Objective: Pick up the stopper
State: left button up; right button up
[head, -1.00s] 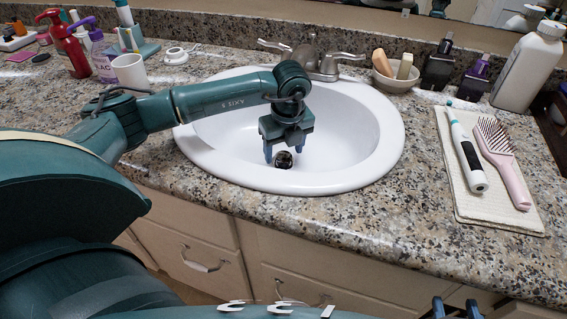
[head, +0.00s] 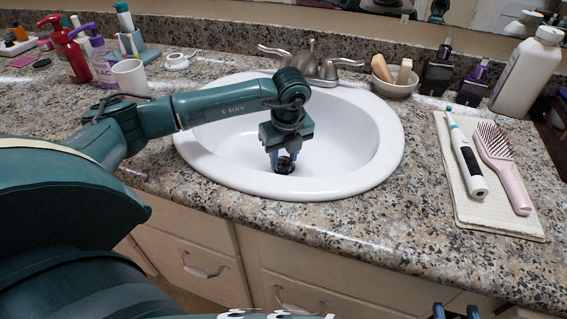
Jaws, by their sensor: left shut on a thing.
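The stopper (head: 285,168) is a small, dark, shiny round piece low in the white sink basin (head: 352,150). My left gripper (head: 284,160) points down into the basin, with its blue fingers on either side of the stopper and shut on it. The fingers cover part of the stopper. I cannot tell whether it still touches the basin. My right gripper (head: 455,312) shows only as two dark blue fingertips at the bottom edge, apart from each other with nothing visible between them.
The faucet (head: 312,62) stands behind the basin. A soap dish (head: 395,80) and dark bottles are at the back right. A towel (head: 462,205) holds a toothbrush (head: 466,155) and a pink hairbrush (head: 502,165). A white cup (head: 130,77) stands left. The front right counter is clear.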

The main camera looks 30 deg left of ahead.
aim_at(284, 161)
pick_arm(q)
jog(key=shift+r, duration=0.15)
